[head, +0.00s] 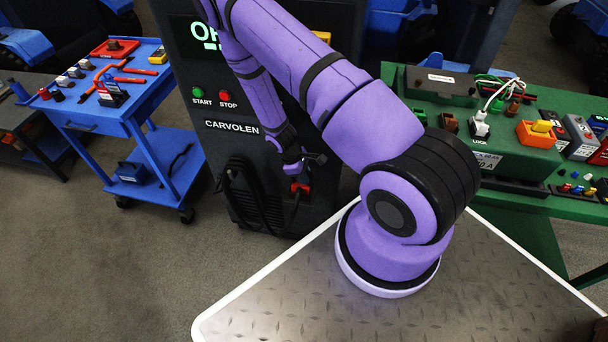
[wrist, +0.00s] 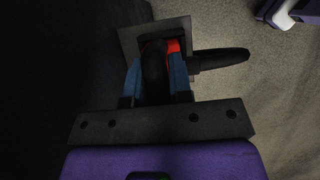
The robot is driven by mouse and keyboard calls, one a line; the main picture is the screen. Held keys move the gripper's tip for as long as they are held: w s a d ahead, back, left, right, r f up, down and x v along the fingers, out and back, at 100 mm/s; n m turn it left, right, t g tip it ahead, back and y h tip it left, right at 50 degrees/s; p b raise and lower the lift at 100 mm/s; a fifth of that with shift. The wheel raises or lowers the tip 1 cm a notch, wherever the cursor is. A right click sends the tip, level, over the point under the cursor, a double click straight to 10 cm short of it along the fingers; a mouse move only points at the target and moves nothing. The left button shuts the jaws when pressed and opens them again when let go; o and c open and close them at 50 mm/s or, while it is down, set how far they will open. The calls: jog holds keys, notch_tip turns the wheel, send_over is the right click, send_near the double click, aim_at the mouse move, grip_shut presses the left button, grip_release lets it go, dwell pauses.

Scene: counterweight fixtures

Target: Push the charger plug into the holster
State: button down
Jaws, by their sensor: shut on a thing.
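The charger plug (wrist: 154,75), a black rounded body, is between the blue fingers of my gripper (wrist: 157,82) in the wrist view. My gripper is shut on it. Just beyond it is a grey plate (wrist: 128,42) with a dark opening, seemingly the holster. A red part (wrist: 173,46) shows at that opening, and a black handle-like piece (wrist: 220,60) sticks out to the right. How deep the plug sits is hidden. In the head view my gripper (head: 291,167) is low at the charger's front, by a red part (head: 300,188).
The dark charger cabinet (head: 232,150) has START and STOP buttons and a hanging black cable (head: 247,195). A blue tool cart (head: 145,125) stands left. A green bench (head: 520,165) with several fixtures stands right.

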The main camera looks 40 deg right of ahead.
jog(key=shift+f, duration=0.45)
jog(key=c, duration=0.9)
grip_release()
jog(key=shift+c, duration=0.2)
jog(key=v, duration=1)
jog(key=shift+w+r, duration=0.2)
jog(key=shift+r, duration=0.15)
